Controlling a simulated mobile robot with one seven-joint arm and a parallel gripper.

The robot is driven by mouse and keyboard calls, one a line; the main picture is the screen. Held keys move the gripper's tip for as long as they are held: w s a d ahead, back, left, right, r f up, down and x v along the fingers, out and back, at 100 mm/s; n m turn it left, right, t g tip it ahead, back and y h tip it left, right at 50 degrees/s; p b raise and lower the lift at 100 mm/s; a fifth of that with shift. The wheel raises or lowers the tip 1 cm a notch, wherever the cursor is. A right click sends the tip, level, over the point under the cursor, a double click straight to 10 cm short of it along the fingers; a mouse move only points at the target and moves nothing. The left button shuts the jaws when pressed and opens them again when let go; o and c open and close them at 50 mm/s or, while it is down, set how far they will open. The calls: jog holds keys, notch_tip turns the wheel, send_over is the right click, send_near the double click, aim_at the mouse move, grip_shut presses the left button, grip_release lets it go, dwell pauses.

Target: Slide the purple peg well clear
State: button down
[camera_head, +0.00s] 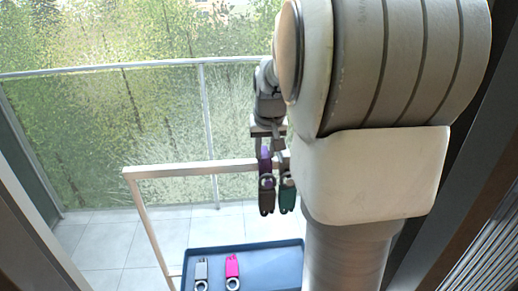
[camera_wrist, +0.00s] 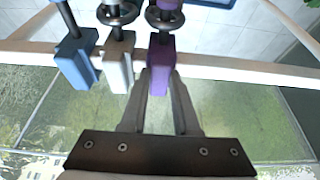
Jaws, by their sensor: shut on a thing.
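The purple peg (camera_head: 266,160) is at the white rail (camera_head: 190,169), right of the rail's left corner. In the wrist view the purple peg (camera_wrist: 161,62) is upright in the picture, with a dark ring (camera_wrist: 165,18) on it. My gripper (camera_wrist: 160,85) is shut on the end of the purple peg. In the head view my gripper (camera_head: 268,142) comes down on it from above. A white peg (camera_wrist: 118,65) and a blue peg (camera_wrist: 76,60) sit to its left in the wrist view, the white one close by.
A dark green peg (camera_head: 287,190) hangs just right of the purple one in the head view. A blue tray (camera_head: 270,262) below holds a grey peg (camera_head: 201,272) and a pink peg (camera_head: 232,270). The rail is bare to the left. My arm hides its right part.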

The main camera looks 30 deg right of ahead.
jog(key=w+a, duration=0.2)
jog(key=a, duration=0.3)
jog(key=w+a, duration=0.3)
jog(key=a, duration=0.2)
jog(key=w+a, duration=0.2)
jog(key=a, duration=0.3)
jog(key=shift+w+a+b, duration=0.15)
jog(key=shift+w+b, duration=0.1)
jog(key=shift+b, duration=0.1)
jog(key=c, duration=0.6)
grip_release()
jog(key=shift+c, duration=0.2)
jog(key=shift+r, duration=0.1)
jog(key=p+v, duration=0.1)
jog(key=v, duration=1.6)
jog(key=shift+s+p, duration=0.15)
jog(key=shift+p, duration=0.15)
jog(key=shift+r, duration=0.1)
